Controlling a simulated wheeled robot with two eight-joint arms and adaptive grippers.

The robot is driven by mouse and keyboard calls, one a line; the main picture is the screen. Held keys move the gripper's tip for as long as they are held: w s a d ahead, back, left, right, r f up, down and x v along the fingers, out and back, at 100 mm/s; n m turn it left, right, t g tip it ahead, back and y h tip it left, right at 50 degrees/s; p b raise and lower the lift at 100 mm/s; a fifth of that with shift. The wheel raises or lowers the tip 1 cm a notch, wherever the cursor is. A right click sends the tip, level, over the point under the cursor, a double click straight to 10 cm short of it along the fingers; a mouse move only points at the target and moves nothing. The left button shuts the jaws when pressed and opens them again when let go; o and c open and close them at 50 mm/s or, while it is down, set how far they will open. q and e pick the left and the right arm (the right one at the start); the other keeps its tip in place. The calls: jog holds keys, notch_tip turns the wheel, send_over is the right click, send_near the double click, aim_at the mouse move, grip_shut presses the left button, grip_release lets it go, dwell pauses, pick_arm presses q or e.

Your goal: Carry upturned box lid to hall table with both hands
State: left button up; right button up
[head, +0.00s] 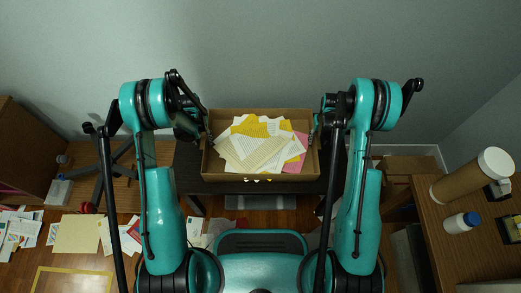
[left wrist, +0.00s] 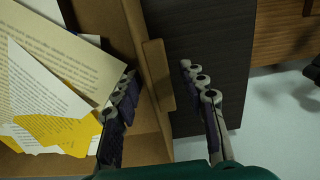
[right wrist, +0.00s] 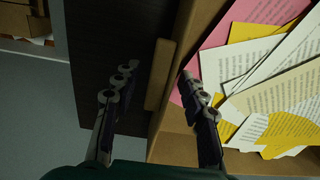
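The upturned box lid (head: 261,177) is a shallow brown cardboard tray full of loose white, cream, yellow and pink papers (head: 255,145). It sits on a dark table (head: 190,187) against the wall. My left gripper (head: 206,138) is at the lid's left side. In the left wrist view its fingers (left wrist: 157,74) are spread, one inside the lid and one outside, with a cardboard tab (left wrist: 158,75) between them. My right gripper (head: 315,134) is at the right side, its fingers (right wrist: 157,74) likewise spread around that side's wall and tab (right wrist: 160,75). The fingertips appear apart from the cardboard.
At right, a wooden desk (head: 470,255) holds a brown cylinder (head: 465,178) and a white bottle with blue cap (head: 461,223). Papers (head: 80,234) lie on the floor at left near a chair base (head: 103,175). A brown cabinet (head: 25,150) stands far left.

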pick_arm(q)
jog(key=shift+r, duration=0.1)
notch_tip(320, 180, up, 12)
pick_arm(e)
notch_tip(320, 180, up, 12)
dwell(0.6)
pick_arm(q)
notch_tip(320, 180, up, 7)
jog(key=p, duration=0.4)
pick_arm(e)
notch_tip(320, 180, up, 4)
jog(key=shift+r, duration=0.1)
jog(key=shift+r, duration=0.1)
pick_arm(q)
jog(key=shift+r+p, duration=1.95)
jog(key=shift+p, duration=0.15)
pick_arm(e)
notch_tip(320, 180, up, 7)
